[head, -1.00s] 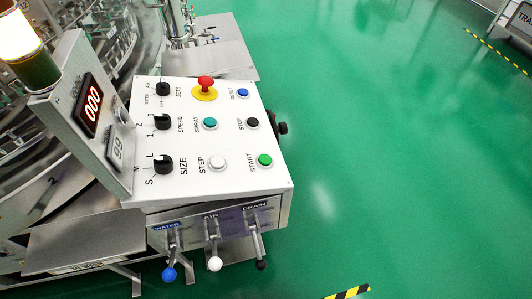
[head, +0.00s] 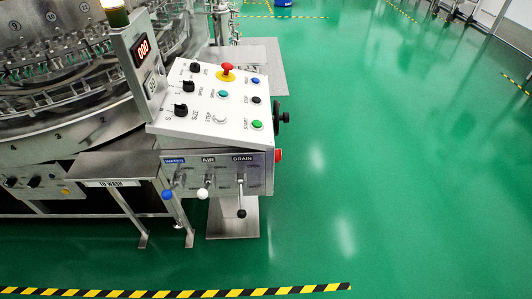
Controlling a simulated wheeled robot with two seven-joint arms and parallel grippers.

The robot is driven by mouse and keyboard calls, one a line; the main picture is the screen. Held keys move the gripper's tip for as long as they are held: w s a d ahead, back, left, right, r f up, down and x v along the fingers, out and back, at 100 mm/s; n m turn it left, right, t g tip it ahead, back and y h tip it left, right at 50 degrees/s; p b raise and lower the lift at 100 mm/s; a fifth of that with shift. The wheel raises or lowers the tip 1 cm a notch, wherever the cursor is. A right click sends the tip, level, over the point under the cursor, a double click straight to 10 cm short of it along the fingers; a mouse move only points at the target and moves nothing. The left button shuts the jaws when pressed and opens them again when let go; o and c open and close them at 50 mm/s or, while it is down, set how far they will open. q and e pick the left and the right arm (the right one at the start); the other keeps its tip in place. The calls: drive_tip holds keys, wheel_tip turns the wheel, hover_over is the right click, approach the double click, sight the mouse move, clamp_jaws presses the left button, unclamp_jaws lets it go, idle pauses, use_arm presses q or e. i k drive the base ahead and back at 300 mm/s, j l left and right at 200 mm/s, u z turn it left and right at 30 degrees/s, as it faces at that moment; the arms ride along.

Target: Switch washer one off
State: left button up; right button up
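The washer's white control panel (head: 238,137) stands left of centre in the head view. It carries a red mushroom button (head: 227,68) on a yellow ring, a blue button (head: 255,81), a black STOP button (head: 256,100), a green START button (head: 257,125), a teal button (head: 223,94) and a white STEP button (head: 220,119). Three black knobs sit on its left side, the SIZE knob (head: 181,111) nearest. A black knob (head: 283,118) sticks out of the panel's right side. The display (head: 142,49) reads 000. Neither of my grippers is in view.
Below the panel hang the WATER lever (head: 168,194), AIR lever (head: 203,193) and DRAIN lever (head: 241,213). A red part (head: 278,155) shows on the box's right side. A steel table (head: 110,163) stands left. Green floor is clear at right; a striped line (head: 250,292) crosses the front.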

sight(278, 154)
drive_tip(key=k+l+u, duration=0.15)
drive_tip(key=k, duration=0.25)
drive_tip(key=i+l+u, duration=0.25)
drive_tip(key=l, duration=0.45)
drive_tip(key=l+u, duration=0.25)
drive_tip(key=l, duration=0.4)
drive_tip(key=i+l+u, duration=0.4)
drive_tip(key=l+u, duration=0.2)
drive_tip(key=i+l+u, duration=0.15)
drive_tip(key=l+u, duration=0.15)
drive_tip(key=i+l+u, duration=0.1)
drive_tip(key=l+u, duration=0.2)
drive_tip(key=l, duration=0.15)
drive_tip(key=i+l+u, duration=0.1)
drive_tip(key=l+u, duration=0.55)
drive_tip(key=l, duration=0.2)
